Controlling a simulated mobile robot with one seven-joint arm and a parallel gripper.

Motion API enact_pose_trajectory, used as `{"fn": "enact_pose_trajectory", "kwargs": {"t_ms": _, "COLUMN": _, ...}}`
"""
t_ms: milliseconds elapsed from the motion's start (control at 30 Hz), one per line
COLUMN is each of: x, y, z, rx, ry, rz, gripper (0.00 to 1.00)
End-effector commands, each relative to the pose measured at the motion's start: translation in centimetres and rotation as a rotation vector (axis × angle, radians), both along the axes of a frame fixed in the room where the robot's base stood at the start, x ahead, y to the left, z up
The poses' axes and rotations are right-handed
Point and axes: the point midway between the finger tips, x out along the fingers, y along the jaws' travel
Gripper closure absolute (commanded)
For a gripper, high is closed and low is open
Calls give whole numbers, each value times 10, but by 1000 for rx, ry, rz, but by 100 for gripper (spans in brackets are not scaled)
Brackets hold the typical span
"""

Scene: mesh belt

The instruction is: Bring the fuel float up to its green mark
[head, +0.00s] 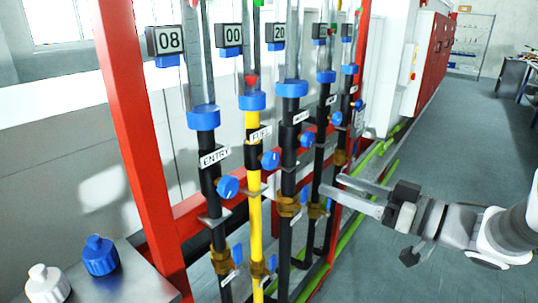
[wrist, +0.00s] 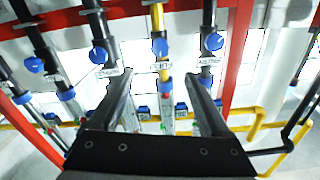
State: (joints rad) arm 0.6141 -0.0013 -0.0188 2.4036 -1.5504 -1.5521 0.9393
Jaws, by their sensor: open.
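The fuel line is a yellow pipe (head: 253,200) with a FUEL label (head: 261,134), a blue knob (head: 270,160) and a clear tube above its blue collar. A red float (head: 251,80) sits low in that tube, just above the collar. A green mark (head: 257,3) shows at the top picture edge, well above the float. My gripper (head: 332,184) is open and empty, to the right of the fuel knob and apart from it. In the wrist view, the yellow pipe (wrist: 163,73) and its knob (wrist: 160,47) lie beyond and between my open fingers (wrist: 156,75).
Similar black pipes with blue knobs stand either side, including the ENTRY line (head: 205,170). A red frame post (head: 130,130) stands left. Floor at right is clear.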

Motion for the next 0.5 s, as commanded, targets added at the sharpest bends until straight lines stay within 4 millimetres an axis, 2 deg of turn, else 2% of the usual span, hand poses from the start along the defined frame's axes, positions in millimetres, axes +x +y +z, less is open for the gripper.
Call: {"fn": "enact_pose_trajectory", "kwargs": {"t_ms": 500, "x": 68, "y": 88, "z": -1, "rx": -1, "ry": -3, "rz": 3, "gripper": 19}}
